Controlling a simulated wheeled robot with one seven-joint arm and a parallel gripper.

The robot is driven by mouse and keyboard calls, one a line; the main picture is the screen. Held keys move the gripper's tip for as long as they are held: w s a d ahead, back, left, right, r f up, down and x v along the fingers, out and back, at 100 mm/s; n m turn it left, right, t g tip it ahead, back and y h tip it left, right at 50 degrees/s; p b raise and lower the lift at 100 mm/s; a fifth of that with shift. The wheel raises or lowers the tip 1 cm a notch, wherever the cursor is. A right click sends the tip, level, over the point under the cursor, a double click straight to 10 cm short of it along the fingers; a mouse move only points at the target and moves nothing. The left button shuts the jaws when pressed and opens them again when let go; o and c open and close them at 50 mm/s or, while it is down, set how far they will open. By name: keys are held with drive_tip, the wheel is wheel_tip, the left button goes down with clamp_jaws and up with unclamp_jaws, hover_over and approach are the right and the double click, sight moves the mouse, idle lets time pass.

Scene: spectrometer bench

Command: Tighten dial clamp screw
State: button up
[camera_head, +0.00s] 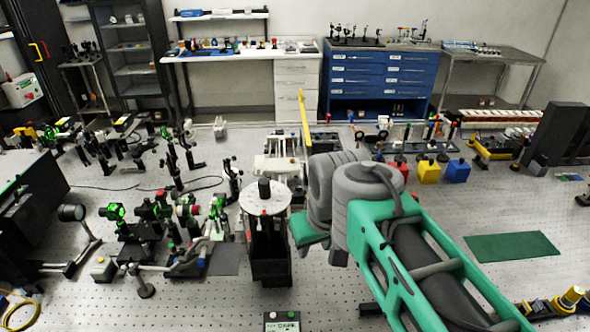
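A dark upright instrument (268,245) with a round pale dial-like plate (264,198) on top stands on the perforated bench at the centre. A black knob (264,187) rises from the plate. I cannot make out a clamp screw on it at this size. My green and grey arm reaches in from the lower right. Its grey joints and a short green part sit just right of the plate, with a small gap between. I cannot make out my gripper's fingers; the arm's joints seem to hide them.
A pale block-shaped device (278,165) and a thin upright yellow piece (304,118) stand behind the plate. Optical mounts (165,215) crowd the left. A small panel with buttons (282,322) lies in front. A green mat (511,247) lies at right, with bare bench around it.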

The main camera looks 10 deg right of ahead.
sight(298, 186)
drive_tip(key=w+r+n+g, duration=0.1)
drive_tip(key=w+r+n, duration=0.1)
drive_tip(key=w+r, duration=0.2)
drive_tip(key=w+r+n+g+p, duration=0.1)
drive_tip(key=w+r+n, duration=0.1)
drive_tip(key=w+r, duration=0.2)
drive_tip(key=w+r+n+g+p, duration=0.1)
drive_tip(key=w+r+n, duration=0.2)
drive_tip(key=w+r, duration=0.2)
drive_tip(key=shift+w+d+g, duration=0.15)
drive_tip(key=shift+w+g, duration=0.25)
drive_tip(key=shift+w, duration=0.35)
wheel_tip(298, 186, down, 8)
drive_tip(key=b, duration=0.3)
drive_tip(key=shift+r, duration=0.2)
drive_tip(key=shift+c, duration=0.3)
clamp_jaws()
